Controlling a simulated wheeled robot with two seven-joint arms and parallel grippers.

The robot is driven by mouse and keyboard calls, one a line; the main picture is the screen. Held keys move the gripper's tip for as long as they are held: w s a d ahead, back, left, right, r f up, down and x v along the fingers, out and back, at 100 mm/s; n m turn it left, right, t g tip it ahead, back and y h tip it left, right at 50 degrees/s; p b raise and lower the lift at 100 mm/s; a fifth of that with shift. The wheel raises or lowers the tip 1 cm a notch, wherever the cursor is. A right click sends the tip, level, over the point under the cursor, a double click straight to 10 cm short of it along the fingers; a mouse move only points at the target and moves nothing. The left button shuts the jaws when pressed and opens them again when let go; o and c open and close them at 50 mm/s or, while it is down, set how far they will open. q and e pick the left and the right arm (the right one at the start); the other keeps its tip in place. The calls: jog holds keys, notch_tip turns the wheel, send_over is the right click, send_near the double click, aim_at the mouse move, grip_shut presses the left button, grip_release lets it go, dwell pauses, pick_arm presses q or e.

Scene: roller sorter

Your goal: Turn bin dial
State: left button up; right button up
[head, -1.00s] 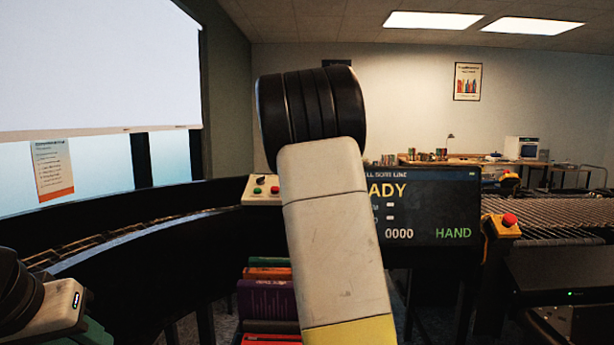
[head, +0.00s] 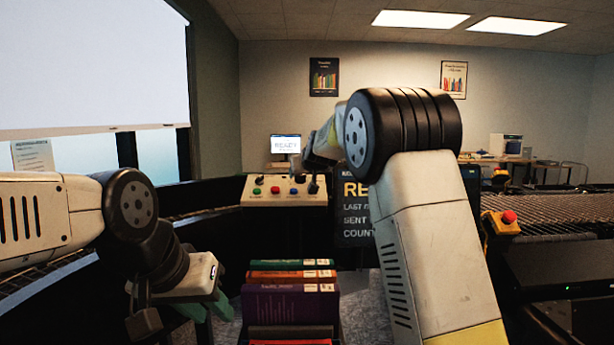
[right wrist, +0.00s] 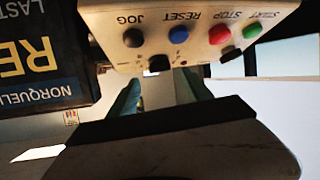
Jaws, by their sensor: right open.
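The control panel (head: 254,201) is a pale box with green, red, blue and black buttons; small dark knobs stand along its top edge. In the right wrist view the panel (right wrist: 185,14) appears upside down, labelled START, STOP, RESET and JOG. A black knob (right wrist: 158,63), possibly the dial, shows at its edge. My right gripper (right wrist: 157,92) is open, its greenish fingers either side of the line to that knob; contact cannot be told. In the head view my right arm hides that gripper. My left gripper (head: 207,306) hangs low at the left, away from the panel; its opening is unclear.
A dark status screen (head: 352,215) stands right of the panel, partly behind my right arm. A stack of books (head: 290,300) is below the panel. A roller conveyor (head: 560,218) and a red stop button (head: 509,216) are at the right.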

aim_at(301, 176)
jog(key=shift+x, duration=2.35)
jog(key=shift+c, duration=0.5)
grip_shut()
jog(key=shift+a+f+m+h, duration=0.2)
jog(key=shift+a+m+h, duration=0.05)
jog(key=shift+m+h, duration=1.05)
jog(key=shift+m, duration=0.2)
jog(key=shift+d, duration=0.1)
jog(key=shift+o, duration=0.5)
grip_release()
jog(key=shift+r, duration=0.15)
